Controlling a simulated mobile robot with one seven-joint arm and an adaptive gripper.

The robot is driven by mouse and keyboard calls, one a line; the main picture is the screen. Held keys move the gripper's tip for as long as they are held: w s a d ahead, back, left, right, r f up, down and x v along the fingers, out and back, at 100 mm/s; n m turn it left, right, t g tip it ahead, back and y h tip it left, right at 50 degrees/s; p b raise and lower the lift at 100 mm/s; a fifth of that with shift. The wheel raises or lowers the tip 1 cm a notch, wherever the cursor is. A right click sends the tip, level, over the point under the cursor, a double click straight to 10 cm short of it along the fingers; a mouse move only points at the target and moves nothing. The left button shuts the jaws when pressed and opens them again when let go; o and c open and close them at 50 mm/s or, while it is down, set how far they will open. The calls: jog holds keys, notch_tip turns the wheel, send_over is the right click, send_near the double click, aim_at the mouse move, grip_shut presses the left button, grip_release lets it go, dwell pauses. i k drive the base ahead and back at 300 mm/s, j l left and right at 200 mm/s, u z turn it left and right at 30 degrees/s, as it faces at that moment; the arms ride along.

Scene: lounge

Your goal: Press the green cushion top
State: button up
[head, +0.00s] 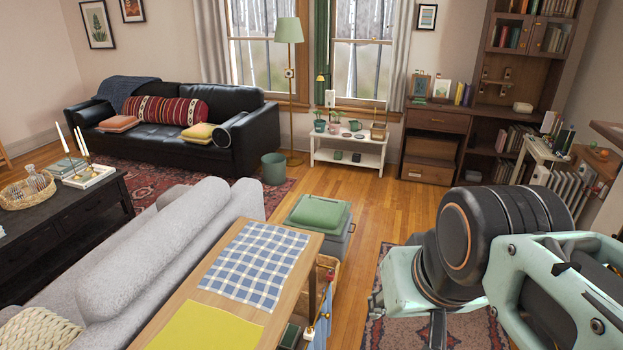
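The green cushion top (319,213) lies on a grey box-like stool (334,246) in the middle of the head view, just beyond the far end of the wooden table. The cushion looks flat and level, and nothing rests on it. My arm's mint-green and black links fill the lower right, to the right of the cushion and apart from it. I cannot make out my gripper's fingers in this view.
The wooden table (190,301) bears a blue checked cloth (256,264) and a yellow mat (208,328). A light grey sofa (165,240) stands left of it. A green bin (273,168) and a white shelf table (347,147) stand behind. Wooden floor (385,205) lies open right of the stool.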

aim_at(318, 212)
jog(key=i+l+z, duration=0.45)
jog(key=i+l, duration=0.6)
jog(key=i+l+z, duration=0.1)
jog(key=i, duration=0.45)
jog(key=i+l+z, duration=0.1)
jog(key=i, duration=0.45)
jog(key=i+u, duration=0.2)
jog(key=i, duration=0.35)
jog(key=i+l+u, duration=0.2)
jog(key=i, duration=0.4)
jog(key=i+j+u, duration=0.2)
jog(key=i+u, duration=0.65)
jog(key=i+j+u, duration=0.15)
jog(key=i, duration=0.25)
jog(key=k, duration=0.5)
